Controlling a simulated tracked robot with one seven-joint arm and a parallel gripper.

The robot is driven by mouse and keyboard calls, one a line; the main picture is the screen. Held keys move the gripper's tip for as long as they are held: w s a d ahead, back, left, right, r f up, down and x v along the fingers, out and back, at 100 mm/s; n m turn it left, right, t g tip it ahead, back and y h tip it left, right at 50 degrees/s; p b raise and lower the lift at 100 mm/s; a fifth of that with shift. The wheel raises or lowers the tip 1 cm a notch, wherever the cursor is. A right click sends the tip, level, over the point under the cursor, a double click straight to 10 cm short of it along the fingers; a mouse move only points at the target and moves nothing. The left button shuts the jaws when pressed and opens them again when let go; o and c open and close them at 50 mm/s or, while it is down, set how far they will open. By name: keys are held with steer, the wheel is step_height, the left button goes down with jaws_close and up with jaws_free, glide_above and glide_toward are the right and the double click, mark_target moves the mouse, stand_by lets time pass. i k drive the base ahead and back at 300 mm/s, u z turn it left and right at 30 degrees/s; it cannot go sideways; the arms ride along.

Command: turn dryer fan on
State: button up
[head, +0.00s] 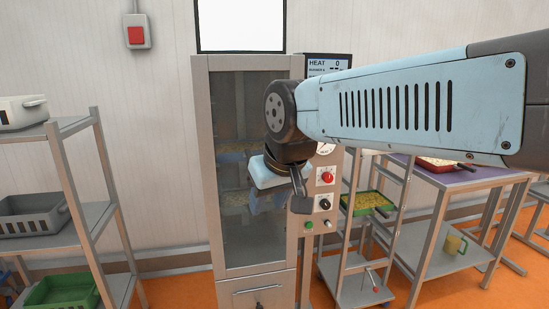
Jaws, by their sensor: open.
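The dryer is a tall grey cabinet (201,150) with a glass door (231,225), standing in the middle of the head view. Its narrow control panel (313,213) is on the right side. The panel carries a red button (327,178), a black rotary knob (325,203), a small green button (309,225) and a small pale control (327,223). The labels are too small to read, so I cannot tell which one is the fan's. A screen (328,64) above reads HEAT 0. My gripper (301,204) is open in front of the panel's left edge and hides part of it. Contact cannot be judged.
A grey shelf rack (65,190) with trays stands at left. At right are a trolley (352,290) with a green tray (366,203) and a purple-topped table (470,177). A red wall switch (137,35) is at upper left. Orange floor shows between them.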

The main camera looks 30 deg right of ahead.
mark_target(325, 204)
steer(key=u, duration=0.5)
steer(key=k, duration=1.45)
steer(key=z, duration=1)
steer(key=i, duration=1)
